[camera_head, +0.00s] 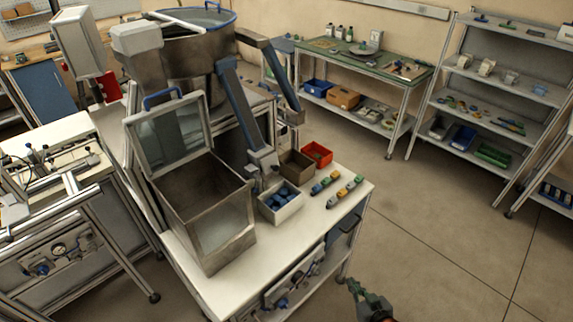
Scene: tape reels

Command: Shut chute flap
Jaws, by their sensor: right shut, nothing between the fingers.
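The flap looks to be the framed lid with a see-through pane (133,134), with a blue handle along its top edge. It stands raised, tilted back at the rear of an open metal bin (237,258). The bin's inside shows from above and looks empty. My right gripper (353,285) is low at the bottom of the view, right of the white table's front corner. Its greenish fingers are shut and empty, well apart from the flap. My left gripper is out of view.
The white table (215,297) also carries a white box of blue parts (290,208), a brown bin (297,176), a red bin (318,155) and small coloured parts. A large metal hopper (190,55) stands behind. Open floor (440,240) lies to the right.

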